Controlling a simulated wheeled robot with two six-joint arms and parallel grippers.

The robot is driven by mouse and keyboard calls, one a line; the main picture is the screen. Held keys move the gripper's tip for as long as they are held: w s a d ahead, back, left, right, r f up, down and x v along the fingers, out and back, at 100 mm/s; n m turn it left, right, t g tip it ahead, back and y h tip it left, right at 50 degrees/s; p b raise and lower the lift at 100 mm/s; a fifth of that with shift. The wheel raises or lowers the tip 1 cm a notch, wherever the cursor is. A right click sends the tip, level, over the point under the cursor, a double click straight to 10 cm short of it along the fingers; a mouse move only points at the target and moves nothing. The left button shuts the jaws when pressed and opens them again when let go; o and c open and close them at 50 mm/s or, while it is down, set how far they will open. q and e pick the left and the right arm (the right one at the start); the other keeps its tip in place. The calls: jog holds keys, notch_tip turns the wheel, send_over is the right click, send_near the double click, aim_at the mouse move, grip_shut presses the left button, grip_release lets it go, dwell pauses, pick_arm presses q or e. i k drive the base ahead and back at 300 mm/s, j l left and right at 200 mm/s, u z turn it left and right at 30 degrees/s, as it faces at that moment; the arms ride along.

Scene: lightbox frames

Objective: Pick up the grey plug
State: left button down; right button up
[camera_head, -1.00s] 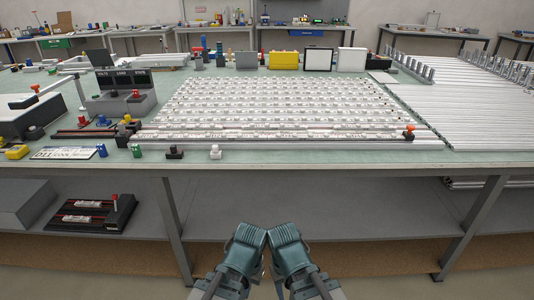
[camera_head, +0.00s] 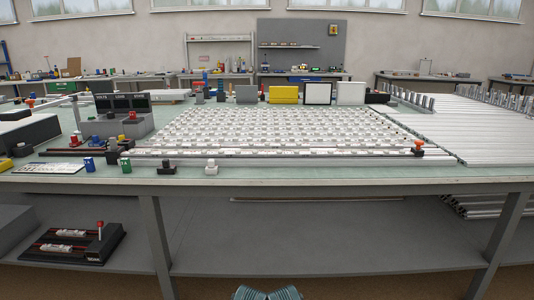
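A small pale plug (camera_head: 211,167), light grey or white, stands upright near the front edge of the table (camera_head: 330,181). A black plug (camera_head: 166,167) stands to its left, and a green one (camera_head: 126,165) and a blue one (camera_head: 89,164) further left. Which of these the task calls grey is not certain; the pale one looks closest. My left gripper (camera_head: 250,293) and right gripper (camera_head: 286,293) show only their tops at the bottom edge, side by side, well below the tabletop and apart from the plugs. Their fingers are hidden.
Rows of white parts (camera_head: 280,130) fill the middle of the table. White profiles (camera_head: 470,130) lie at the right. A grey shelf (camera_head: 330,235) under the table carries a black device (camera_head: 75,243). The front strip right of the pale plug is clear.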

aim_at(112, 142)
jog(key=i+j, duration=0.15)
jog(key=j, duration=0.2)
jog(key=i+j, duration=0.1)
jog(key=j, duration=0.25)
jog(key=i+j, duration=0.15)
jog(key=j, duration=0.2)
jog(key=i+j, duration=0.1)
jog(key=j, duration=0.3)
jog(key=i+j, duration=0.15)
jog(key=j, duration=0.2)
jog(key=u, duration=0.05)
